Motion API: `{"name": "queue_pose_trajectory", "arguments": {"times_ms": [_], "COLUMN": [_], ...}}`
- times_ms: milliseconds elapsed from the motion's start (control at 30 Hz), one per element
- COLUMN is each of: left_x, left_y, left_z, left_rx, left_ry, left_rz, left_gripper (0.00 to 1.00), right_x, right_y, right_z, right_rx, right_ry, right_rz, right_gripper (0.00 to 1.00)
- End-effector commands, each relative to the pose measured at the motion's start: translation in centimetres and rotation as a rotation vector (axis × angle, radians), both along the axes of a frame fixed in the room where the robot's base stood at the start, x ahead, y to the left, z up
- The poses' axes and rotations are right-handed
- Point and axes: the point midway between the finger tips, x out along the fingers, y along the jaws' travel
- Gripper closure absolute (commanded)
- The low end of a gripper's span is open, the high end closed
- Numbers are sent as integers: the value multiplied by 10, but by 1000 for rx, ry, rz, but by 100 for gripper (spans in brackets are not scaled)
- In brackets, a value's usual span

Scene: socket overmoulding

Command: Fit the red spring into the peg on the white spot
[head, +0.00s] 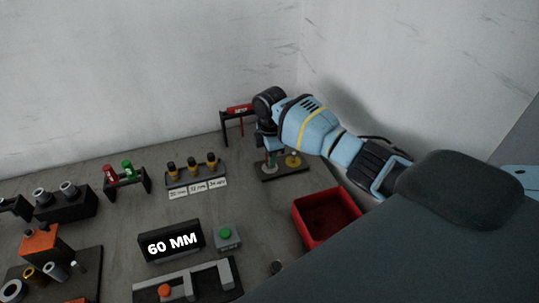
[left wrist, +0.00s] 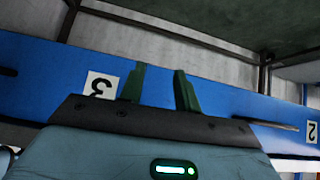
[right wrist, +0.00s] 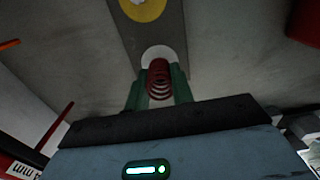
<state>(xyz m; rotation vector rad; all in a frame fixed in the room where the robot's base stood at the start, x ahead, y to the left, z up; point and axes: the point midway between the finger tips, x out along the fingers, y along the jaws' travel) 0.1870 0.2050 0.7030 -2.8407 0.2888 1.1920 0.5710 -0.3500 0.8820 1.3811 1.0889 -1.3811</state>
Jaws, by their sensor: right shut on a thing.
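In the right wrist view the red spring (right wrist: 159,80) is between the green fingers of my right gripper (right wrist: 158,88), which is shut on it. The spring's far end overlaps the near part of the white spot (right wrist: 157,52). In the head view my right gripper (head: 268,146) is over the dark base plate (head: 287,174), right above the white spot (head: 268,169). My left gripper (left wrist: 160,88) is open and empty, away from the bench items.
The yellow spot (head: 293,161) with its own peg is beside the white one. A black stand with a red item (head: 239,110) is just behind. A red bin (head: 326,216) stands in front at right. A rack of yellow-black parts (head: 193,172) is at left.

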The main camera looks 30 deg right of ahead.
Motion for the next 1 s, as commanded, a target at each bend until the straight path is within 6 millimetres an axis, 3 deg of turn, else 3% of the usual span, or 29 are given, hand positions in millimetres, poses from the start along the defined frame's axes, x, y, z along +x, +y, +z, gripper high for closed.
{"name": "queue_pose_trajectory", "arguments": {"times_ms": [500, 533, 700, 1000], "left_x": [-5, -5, -4, -4], "left_y": [-3, -3, -2, 1], "left_z": [-6, -6, -5, -5], "left_rx": [-7, -7, -7, 1], "left_ry": [14, 14, 13, 13], "left_rz": [8, 8, 8, -2], "left_gripper": [67, 67, 67, 67], "right_x": [0, 0, 0, 0], "right_y": [0, 0, 0, 0], "right_z": [-12, -12, -11, -11], "right_rx": [1, 1, 1, 1], "right_ry": [0, 0, -1, 0], "right_rz": [0, 0, 0, 0], "right_gripper": [93, 75, 53, 51]}}
